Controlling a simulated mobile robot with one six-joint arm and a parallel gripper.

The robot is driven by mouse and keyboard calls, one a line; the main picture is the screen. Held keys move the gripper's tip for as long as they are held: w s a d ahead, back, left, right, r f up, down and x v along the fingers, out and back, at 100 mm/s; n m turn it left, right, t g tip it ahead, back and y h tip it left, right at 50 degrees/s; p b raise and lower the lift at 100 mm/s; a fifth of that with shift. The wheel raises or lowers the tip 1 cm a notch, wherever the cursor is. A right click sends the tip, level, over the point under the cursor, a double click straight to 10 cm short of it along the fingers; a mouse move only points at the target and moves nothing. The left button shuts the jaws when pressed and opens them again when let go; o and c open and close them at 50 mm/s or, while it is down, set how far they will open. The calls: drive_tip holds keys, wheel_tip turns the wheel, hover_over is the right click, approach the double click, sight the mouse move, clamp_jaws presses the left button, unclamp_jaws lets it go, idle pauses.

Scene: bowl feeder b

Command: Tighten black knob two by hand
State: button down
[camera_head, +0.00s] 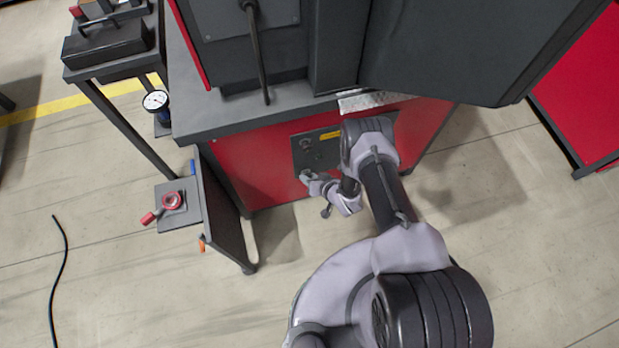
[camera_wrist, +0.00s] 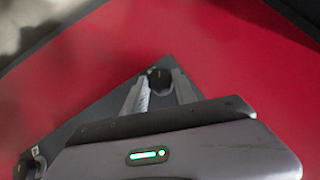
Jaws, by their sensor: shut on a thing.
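A dark grey control panel (camera_head: 318,158) is set in the red front of the machine, and it fills the middle of the wrist view as a tilted plate (camera_wrist: 100,120). A black knob (camera_wrist: 160,78) sits near the panel's corner. My gripper (camera_wrist: 161,84) has one finger on each side of this knob and is shut on it. In the camera_head view my gripper (camera_head: 306,176) is at the panel's lower left, where it hides the held knob. A second dark knob (camera_wrist: 30,164) shows at the lower left of the wrist view. Its small label is too blurred to read surely.
The machine's grey ledge (camera_head: 215,115) juts out above the panel, with a dark cabinet door (camera_head: 450,50) over it. The floor in front is mostly clear.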

drive_tip(key=m+y, duration=0.1)
drive_tip(key=y, duration=0.2)
drive_tip(key=m+y, duration=0.1)
drive_tip(key=shift+d+f+m, duration=0.25)
drive_tip(key=shift+d+m, duration=0.05)
drive_tip(key=shift+y, duration=0.3)
idle(0.3)
drive_tip(key=c, duration=1)
unclamp_jaws()
drive_tip(key=p+v, duration=0.5)
drive_tip(key=v, duration=1.2)
drive_tip(key=shift+d+r, duration=0.15)
drive_tip(key=shift+d, duration=0.1)
drive_tip(key=shift+w, duration=0.1)
